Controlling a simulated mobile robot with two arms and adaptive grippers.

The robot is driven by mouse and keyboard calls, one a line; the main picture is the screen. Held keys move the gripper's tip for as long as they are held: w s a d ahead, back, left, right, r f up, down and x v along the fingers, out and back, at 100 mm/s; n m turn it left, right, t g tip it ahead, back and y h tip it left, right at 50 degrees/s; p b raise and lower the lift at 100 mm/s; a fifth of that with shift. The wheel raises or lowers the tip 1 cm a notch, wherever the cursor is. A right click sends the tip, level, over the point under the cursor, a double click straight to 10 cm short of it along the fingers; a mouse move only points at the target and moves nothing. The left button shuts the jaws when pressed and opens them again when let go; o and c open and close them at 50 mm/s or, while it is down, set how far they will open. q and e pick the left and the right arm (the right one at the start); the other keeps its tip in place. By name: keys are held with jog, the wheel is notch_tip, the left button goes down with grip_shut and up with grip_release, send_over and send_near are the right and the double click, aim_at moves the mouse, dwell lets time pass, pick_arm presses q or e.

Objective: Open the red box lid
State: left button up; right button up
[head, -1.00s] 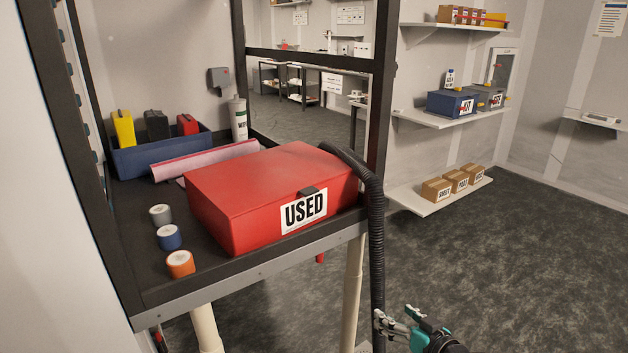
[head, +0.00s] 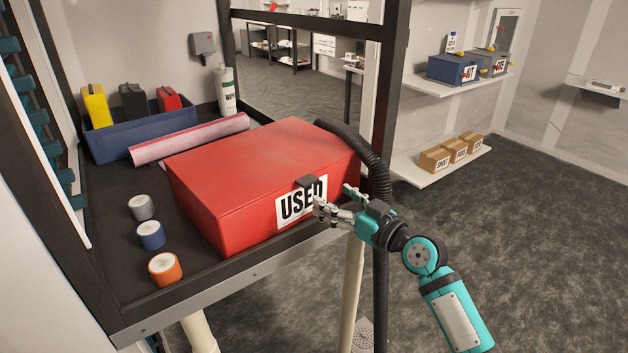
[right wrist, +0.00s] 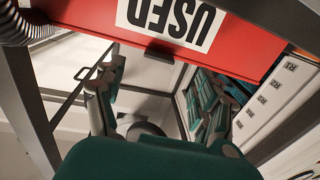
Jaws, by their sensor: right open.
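The red box (head: 225,219) stands on the dark bench with its lid (head: 250,155) shut. Its front has a white label reading USED (head: 290,206) and a dark tab (head: 307,182) at the lid's front edge. In the right wrist view the box (right wrist: 85,12) appears upside down along the top, with the tab (right wrist: 160,53) below the label. My right gripper (head: 333,199) is open and empty in front of the box's right front, covering part of the label. I cannot tell whether a finger touches the box. Its fingers (right wrist: 168,85) spread on both sides in the wrist view. My left gripper is not in view.
A black hose (head: 378,175) hangs by the box's right side, close behind my right gripper. Tape rolls (head: 152,235) stand left of the box. A pink roll (head: 190,138), a blue bin (head: 135,137) and a white bottle (head: 226,92) are behind it. A dark post (head: 388,90) rises at right.

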aim_at(312, 184)
jog(key=x, duration=0.6)
jog(key=shift+r+p, duration=0.1)
jog(key=shift+p, duration=0.3)
jog(key=shift+w+a, duration=0.2)
jog(key=shift+w, duration=0.05)
jog(key=shift+w+a, duration=0.1)
jog(key=shift+a, duration=0.05)
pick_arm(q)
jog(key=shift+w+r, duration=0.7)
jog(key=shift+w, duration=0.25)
pick_arm(e)
grip_shut()
